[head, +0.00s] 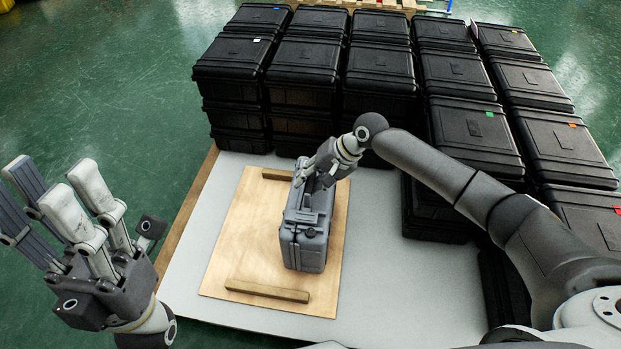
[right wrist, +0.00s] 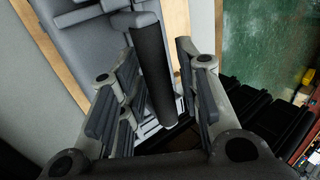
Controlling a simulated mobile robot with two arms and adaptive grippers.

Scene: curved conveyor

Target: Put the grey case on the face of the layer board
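The grey case (head: 304,243) rests on the plywood layer board (head: 240,235), between its two wooden battens (head: 267,291). My right gripper (head: 318,174) is at the far part of the case's top. In the right wrist view the case's black handle (right wrist: 153,70) lies between the fingers (right wrist: 155,85), which stand apart with a narrow gap beside the handle. The far underside of the case is hidden. My left gripper (head: 62,190) is open and empty, left of the board, with its fingers pointing up.
Stacks of black cases (head: 302,70) line the back and right of the pale sheet (head: 390,275) under the board. My right arm reaches past the right stacks. The pale sheet's front part is clear. Green floor (head: 100,70) is free at the left.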

